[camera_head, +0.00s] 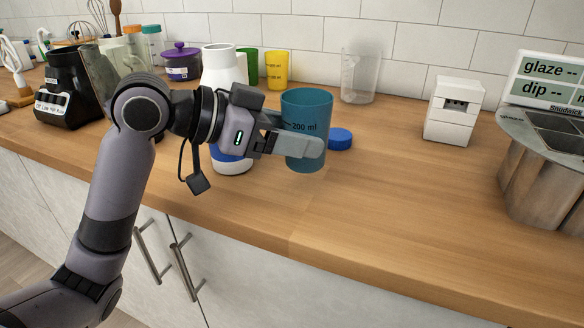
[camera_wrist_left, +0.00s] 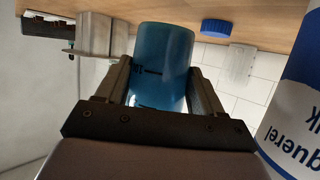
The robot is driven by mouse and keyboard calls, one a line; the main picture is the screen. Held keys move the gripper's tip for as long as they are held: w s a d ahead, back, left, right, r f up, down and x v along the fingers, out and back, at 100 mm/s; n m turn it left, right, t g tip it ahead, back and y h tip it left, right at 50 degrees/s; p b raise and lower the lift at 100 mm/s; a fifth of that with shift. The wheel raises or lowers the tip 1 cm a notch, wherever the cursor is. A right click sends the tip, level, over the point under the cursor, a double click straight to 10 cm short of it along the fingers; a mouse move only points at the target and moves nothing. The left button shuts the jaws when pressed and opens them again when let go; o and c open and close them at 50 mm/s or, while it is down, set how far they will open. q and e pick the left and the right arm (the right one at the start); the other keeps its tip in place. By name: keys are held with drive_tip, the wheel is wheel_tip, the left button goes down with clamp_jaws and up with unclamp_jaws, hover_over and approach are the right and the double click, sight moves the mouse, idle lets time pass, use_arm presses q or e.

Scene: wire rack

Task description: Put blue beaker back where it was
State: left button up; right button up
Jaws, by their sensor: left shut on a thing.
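The blue beaker (camera_head: 308,112) is a teal-blue see-through cup marked "200 ml". My left gripper (camera_head: 315,145) is shut on the beaker, with its fingers on either side of the lower part. The beaker looks upright in the head view; I cannot tell clearly whether its base touches the counter. In the left wrist view the beaker (camera_wrist_left: 163,65) sits between the two fingers (camera_wrist_left: 160,85). My right gripper is not in view.
A white and blue bottle (camera_head: 222,70) stands behind my left gripper, with a blue cap (camera_head: 340,138) beside the beaker. Green (camera_head: 249,66) and yellow (camera_head: 276,70) cups, a clear beaker (camera_head: 360,75) and a white box (camera_head: 453,110) stand behind. The wooden counter (camera_head: 400,190) is clear at front right.

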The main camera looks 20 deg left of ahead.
sight(287, 159)
use_arm(q)
drive_tip(key=shift+f+b, duration=0.55)
drive_tip(key=shift+f, duration=1.7)
drive_tip(key=shift+f, duration=0.15)
drive_tip(key=o, duration=1.3)
drive_tip(key=shift+r, duration=0.25)
drive_tip(key=v, duration=1.2)
drive_tip(key=shift+f+p, duration=0.1)
drive_tip(key=shift+p, duration=0.2)
